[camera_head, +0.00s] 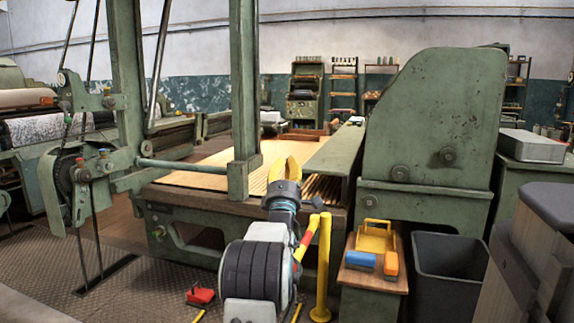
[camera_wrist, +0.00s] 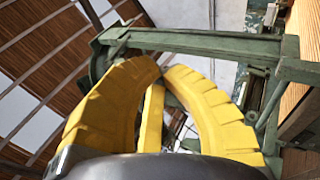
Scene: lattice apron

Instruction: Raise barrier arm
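A yellow barrier arm with a red band (camera_head: 307,238) slants down from the top of a yellow post (camera_head: 323,270) in the head view. Its lower end is hidden behind my arm. My gripper (camera_head: 286,160) is above and left of the post, with its yellow fingers pointing up and away, apart from the barrier arm. In the wrist view the curved fingers of my gripper (camera_wrist: 162,70) come together at their tips, with a narrow yellow piece between them that looks like part of the gripper. No held object shows. The barrier arm cannot be made out in the wrist view.
A green machine frame (camera_head: 243,100) and wooden bed (camera_head: 205,178) stand beyond my gripper. Right of the post are a small bench (camera_head: 373,277) with a yellow caddy (camera_head: 375,240) and a dark bin (camera_head: 447,280). A red object (camera_head: 200,296) lies on the floor.

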